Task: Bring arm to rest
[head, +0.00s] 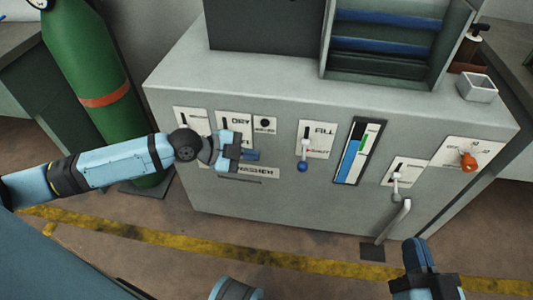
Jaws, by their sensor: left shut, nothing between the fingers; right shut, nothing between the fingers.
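My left arm reaches in from the left, and its gripper (243,156) is shut in front of the washer cabinet (330,220), just below the "DRY" panel (233,122). I cannot tell whether it touches the cabinet. Part of the cabinet's left panels is hidden behind it. My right gripper (420,258) is shut and empty at the bottom right, pointing up in the picture, in front of the cabinet's lower right part and apart from it.
The cabinet front has a lever with a blue knob (303,166), a gauge (357,152), a small lever (397,180), an orange knob (468,162) and a grey handle (394,222). A green gas cylinder (90,65) stands left. Yellow-striped floor (290,262) lies in front.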

